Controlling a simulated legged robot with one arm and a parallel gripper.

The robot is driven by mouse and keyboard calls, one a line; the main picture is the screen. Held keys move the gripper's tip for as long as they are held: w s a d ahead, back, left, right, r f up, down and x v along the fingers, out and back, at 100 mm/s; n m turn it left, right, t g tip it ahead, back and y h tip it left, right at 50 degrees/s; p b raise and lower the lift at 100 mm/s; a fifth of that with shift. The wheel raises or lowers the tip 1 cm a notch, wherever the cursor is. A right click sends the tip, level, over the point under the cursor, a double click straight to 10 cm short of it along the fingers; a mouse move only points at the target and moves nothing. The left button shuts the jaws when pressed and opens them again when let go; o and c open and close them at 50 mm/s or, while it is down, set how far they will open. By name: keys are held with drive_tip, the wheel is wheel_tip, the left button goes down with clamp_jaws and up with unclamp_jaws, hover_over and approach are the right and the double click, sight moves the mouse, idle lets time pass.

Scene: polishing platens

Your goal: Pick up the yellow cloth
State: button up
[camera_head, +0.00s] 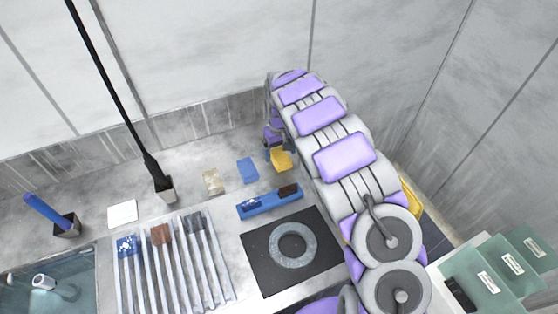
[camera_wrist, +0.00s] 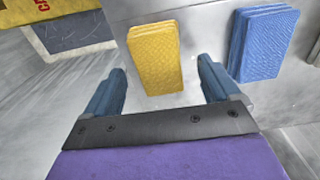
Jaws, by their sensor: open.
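The yellow cloth (camera_head: 281,160) is a folded stack lying on the grey counter near the back wall. In the wrist view the yellow cloth (camera_wrist: 155,58) lies ahead of my gripper (camera_wrist: 162,82), roughly between the lines of the two blue fingers and apart from them. The fingers are spread and hold nothing. In the head view my gripper (camera_head: 272,137) is beside and behind the yellow cloth, partly hidden by my arm.
A blue cloth (camera_wrist: 262,42) lies right of the yellow one in the wrist view; it also shows in the head view (camera_head: 247,170). A cream block (camera_head: 212,181), a blue tray (camera_head: 258,206) and a black plate with a grey ring (camera_head: 292,243) are nearby. The wall stands close behind.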

drive_tip(key=shift+d+f, duration=0.15)
drive_tip(key=shift+f, duration=0.45)
drive_tip(key=shift+d+f, duration=0.15)
drive_tip(key=shift+f, duration=0.4)
drive_tip(key=shift+a, duration=0.25)
drive_tip(key=shift+c, duration=0.3)
drive_tip(key=shift+a, duration=0.25)
drive_tip(key=c, duration=0.3)
drive_tip(key=shift+d, duration=0.35)
drive_tip(key=c, duration=0.7)
drive_tip(key=shift+a, duration=0.1)
drive_tip(key=shift+r, duration=0.1)
